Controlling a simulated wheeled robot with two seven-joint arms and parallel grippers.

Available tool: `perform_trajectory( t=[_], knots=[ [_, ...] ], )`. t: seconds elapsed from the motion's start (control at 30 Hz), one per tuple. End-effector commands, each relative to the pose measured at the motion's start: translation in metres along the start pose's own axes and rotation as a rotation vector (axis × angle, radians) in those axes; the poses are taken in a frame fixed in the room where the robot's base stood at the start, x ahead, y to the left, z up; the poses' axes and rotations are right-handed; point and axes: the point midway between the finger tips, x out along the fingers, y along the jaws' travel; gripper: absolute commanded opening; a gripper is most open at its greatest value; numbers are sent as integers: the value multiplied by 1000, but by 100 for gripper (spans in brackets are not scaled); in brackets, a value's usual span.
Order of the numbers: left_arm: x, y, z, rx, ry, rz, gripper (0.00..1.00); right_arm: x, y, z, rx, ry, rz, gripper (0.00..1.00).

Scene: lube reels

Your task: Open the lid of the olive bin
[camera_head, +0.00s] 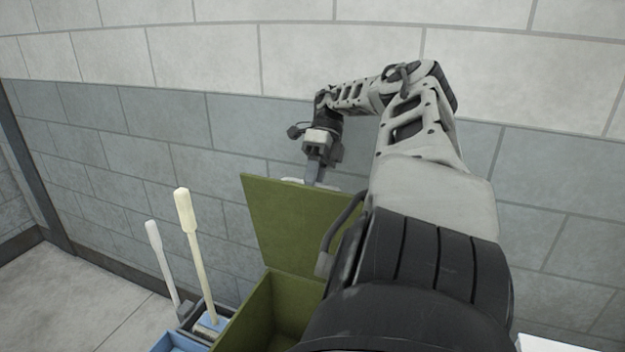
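The olive bin (252,309) stands at the bottom centre, and its inside shows. Its olive lid (290,222) is raised, standing up at the back of the bin and leaning toward the wall. My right gripper (314,178) is at the lid's top edge, its fingers pointing down beside a pale handle (291,181) there. The fingers look close together, but the lid edge partly hides the tips, so I cannot tell whether they hold anything. My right arm covers the right part of the bin and lid. My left gripper is not in view.
A blue container (178,342) stands left of the bin. Two long pale-handled tools, one cream (190,225) and one white (158,250), rise beside it. A block wall (230,130) is close behind the lid. Bare floor (70,300) lies at the left.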

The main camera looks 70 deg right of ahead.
Motion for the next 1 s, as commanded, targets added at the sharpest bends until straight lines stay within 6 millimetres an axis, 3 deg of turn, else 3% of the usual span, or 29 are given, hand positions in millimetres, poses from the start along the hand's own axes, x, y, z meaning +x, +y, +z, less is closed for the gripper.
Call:
perform_trajectory(
  t=[0.27, 0.63, 1.0],
  knots=[
    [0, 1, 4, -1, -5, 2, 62, -20, 17, -1, 0, -1, -4, 34],
    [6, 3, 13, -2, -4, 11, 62, -38, 96, -24, -3, -2, -4, 34],
    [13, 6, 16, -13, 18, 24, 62, -17, 163, -53, 0, -1, -2, 34]
  ],
)
